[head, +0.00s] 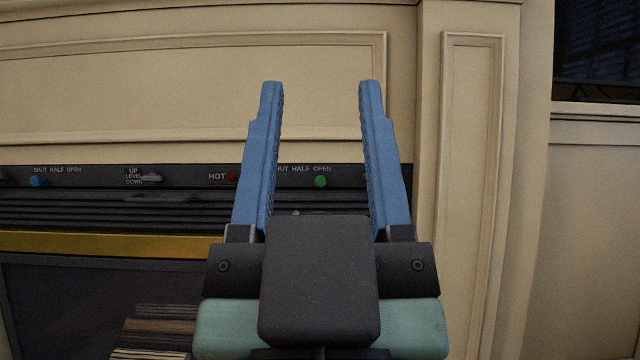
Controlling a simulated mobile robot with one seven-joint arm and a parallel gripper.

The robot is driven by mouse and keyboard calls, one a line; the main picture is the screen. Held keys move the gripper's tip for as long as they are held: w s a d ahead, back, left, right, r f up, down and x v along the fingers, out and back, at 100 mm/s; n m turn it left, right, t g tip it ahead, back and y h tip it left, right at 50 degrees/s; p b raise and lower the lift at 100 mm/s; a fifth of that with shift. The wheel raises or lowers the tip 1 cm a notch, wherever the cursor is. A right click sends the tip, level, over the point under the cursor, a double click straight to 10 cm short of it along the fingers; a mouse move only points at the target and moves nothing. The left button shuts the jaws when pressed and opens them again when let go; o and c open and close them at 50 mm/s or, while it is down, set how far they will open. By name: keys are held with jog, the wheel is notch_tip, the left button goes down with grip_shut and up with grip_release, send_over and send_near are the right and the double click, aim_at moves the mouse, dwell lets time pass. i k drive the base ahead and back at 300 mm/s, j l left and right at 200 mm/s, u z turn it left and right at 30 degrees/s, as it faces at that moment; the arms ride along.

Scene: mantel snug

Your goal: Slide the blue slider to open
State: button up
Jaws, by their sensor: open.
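The blue slider (37,181) is a small round knob on the dark control strip at the far left of the head view. It sits under the label SHUT HALF OPEN, close below the word SHUT. My gripper (318,88) has two long blue fingers standing wide apart, with nothing between them. It is well to the right of the blue slider, in front of the strip's right part, and apart from the slider. My right and left fingers hide part of the strip and some of its labels.
A green knob (320,182) shows between my fingers, near OPEN on a second scale. A red knob (232,176) by HOT and a grey lever (151,178) by UP LEVEL DOWN lie between. Below are dark louvres (120,210) and a brass band (110,244). Cream panelling (190,85) rises above.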

aim_at(35, 181)
jog(key=j+u, duration=0.1)
jog(key=u, duration=0.25)
jog(key=k+j+u, duration=0.1)
jog(key=u, duration=0.2)
jog(key=k+j+u, duration=0.1)
jog(key=u, duration=0.25)
